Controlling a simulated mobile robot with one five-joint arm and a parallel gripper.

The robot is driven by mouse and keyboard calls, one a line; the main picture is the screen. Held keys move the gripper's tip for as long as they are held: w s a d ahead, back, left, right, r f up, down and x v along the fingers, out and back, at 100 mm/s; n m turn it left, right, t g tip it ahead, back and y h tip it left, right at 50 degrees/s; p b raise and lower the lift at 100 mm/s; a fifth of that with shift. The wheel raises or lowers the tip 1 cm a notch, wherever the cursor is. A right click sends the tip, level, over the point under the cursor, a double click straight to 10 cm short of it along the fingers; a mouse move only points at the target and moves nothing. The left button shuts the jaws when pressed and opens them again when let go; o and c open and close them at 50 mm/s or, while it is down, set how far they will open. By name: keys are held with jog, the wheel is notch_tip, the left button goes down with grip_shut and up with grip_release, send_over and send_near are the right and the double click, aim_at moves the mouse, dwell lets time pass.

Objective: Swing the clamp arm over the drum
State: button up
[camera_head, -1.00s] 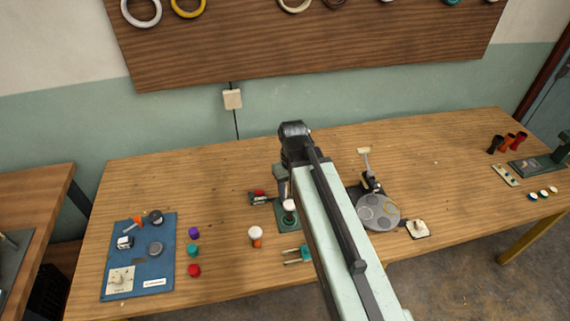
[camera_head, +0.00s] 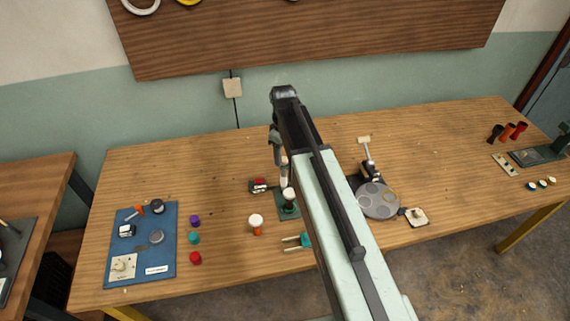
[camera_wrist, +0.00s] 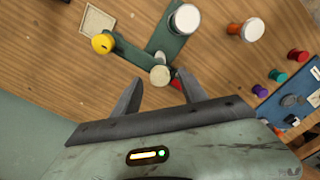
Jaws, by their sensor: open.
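A green base plate (camera_head: 289,211) stands on the table, and a white-topped drum (camera_head: 289,194) is on it. In the wrist view the drum's white top (camera_wrist: 186,18) shows at one end of the green plate (camera_wrist: 172,42). A green bar, apparently the clamp arm (camera_wrist: 130,55), runs from a pale round cap (camera_wrist: 160,76) to a yellow knob (camera_wrist: 103,43). It points off to the side, not over the drum. My gripper (camera_wrist: 160,78) is open, its fingers on either side of the cap in the picture; contact cannot be told. My own arm hides the knob in the head view.
A dark block with a red top (camera_head: 259,185) lies left of the base. A white-topped orange drum (camera_head: 256,223) and a teal forked piece (camera_head: 298,241) are nearby.

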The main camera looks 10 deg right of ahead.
jog(key=shift+f, duration=0.75)
jog(key=shift+r, duration=0.1)
grip_shut()
dwell(0.4)
jog(key=shift+d, duration=0.15)
